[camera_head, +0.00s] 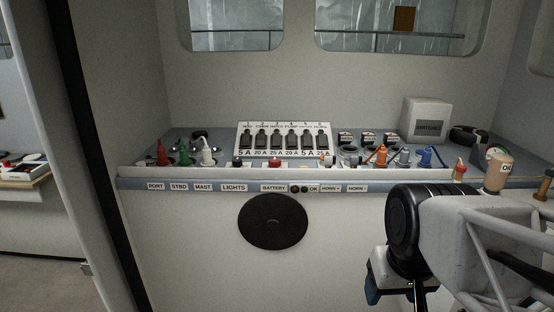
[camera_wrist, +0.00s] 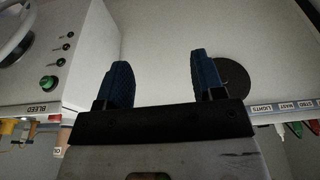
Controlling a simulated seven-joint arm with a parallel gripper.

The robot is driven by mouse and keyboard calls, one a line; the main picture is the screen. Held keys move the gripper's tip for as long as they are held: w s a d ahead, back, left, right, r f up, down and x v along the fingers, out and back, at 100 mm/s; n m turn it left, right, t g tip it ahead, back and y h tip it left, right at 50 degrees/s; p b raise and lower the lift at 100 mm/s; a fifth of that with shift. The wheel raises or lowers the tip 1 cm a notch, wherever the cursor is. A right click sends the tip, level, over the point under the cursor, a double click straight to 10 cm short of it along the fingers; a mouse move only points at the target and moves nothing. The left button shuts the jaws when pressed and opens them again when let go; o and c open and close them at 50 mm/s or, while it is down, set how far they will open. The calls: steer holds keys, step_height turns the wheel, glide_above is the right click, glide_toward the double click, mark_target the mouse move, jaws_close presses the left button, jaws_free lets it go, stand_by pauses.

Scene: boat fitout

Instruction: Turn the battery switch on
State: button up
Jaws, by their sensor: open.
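A small red-topped control (camera_head: 275,162) sits on the console ledge just above the BATTERY label (camera_head: 273,188); I take it for the battery switch. Its exact position is too small to read.
A breaker panel (camera_head: 284,139) stands behind the red control. Coloured plugs (camera_head: 183,152) stand at the left, and sockets and more plugs (camera_head: 404,157) at the right. A black disc (camera_head: 272,221) is on the console front. A BLEED box (camera_wrist: 60,65) shows in the wrist view.

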steer(key=w+a+r+n+y, duration=0.1)
steer(key=w+r+n, duration=0.15)
steer(key=w, duration=0.35)
steer(key=w+a+r+n, duration=0.1)
steer(key=w+a+r, duration=0.15)
steer(key=w, duration=0.25)
steer(key=n+g+y, duration=0.1)
steer(key=n+y, duration=0.2)
steer(key=n, duration=0.7)
glide_toward(275, 159)
steer(key=shift+s+a+f, duration=0.1)
steer(key=shift+a+f, duration=0.1)
steer(key=shift+f, duration=0.5)
steer(key=shift+f, duration=0.15)
steer(key=shift+x, duration=3.75)
steer(key=shift+a, duration=0.15)
steer(key=shift+c, duration=0.3)
steer(key=c, duration=0.9)
steer(key=shift+o, duration=0.2)
